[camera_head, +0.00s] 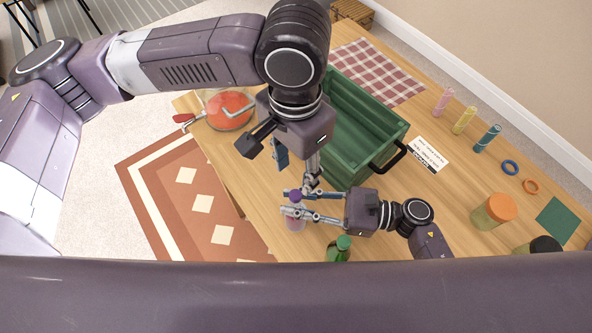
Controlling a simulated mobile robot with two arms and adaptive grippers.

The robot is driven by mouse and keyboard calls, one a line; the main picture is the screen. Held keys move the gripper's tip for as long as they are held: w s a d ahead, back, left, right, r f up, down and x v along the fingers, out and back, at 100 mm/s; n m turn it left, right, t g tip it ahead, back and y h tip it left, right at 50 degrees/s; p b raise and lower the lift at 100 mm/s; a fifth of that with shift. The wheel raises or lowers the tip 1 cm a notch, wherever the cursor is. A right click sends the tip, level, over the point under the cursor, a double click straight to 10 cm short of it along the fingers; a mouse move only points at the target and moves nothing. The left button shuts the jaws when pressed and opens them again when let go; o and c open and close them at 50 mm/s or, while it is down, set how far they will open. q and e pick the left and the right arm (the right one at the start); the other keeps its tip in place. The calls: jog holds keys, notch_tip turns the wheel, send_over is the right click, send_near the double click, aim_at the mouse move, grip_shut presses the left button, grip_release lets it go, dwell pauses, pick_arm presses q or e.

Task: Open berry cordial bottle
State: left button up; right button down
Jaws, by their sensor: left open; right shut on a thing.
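The berry cordial bottle, a pinkish bottle (295,223) with a purple cap (297,195), is near the front edge of the wooden table in the head view. My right gripper (288,203) comes from the right and is shut on the bottle just below its cap. The gripper's fingers hide part of the bottle's neck and body. My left gripper (311,186) points down just above and to the right of the cap. It is open, with nothing visible in it; whether it touches the cap I cannot tell.
A green crate (399,128) stands behind the grippers. A green-capped bottle (341,244) is close to my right gripper. A jar of red drink (229,110) is at the left. Jars, including an orange-lidded one (494,210), stand at the right. A checked cloth (375,70) lies at the back.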

aim_at(296, 194)
jog(key=shift+f, duration=0.1)
pick_arm(q)
notch_tip(296, 194, down, 9)
jog(key=m, duration=1.3)
jog(key=shift+d+r, duration=0.1)
jog(key=shift+r, duration=0.1)
grip_shut()
jog(key=shift+r, duration=0.3)
pick_arm(e)
jog(key=shift+s+f, duration=0.1)
dwell(0.5)
pick_arm(q)
jog(key=shift+r, duration=0.9)
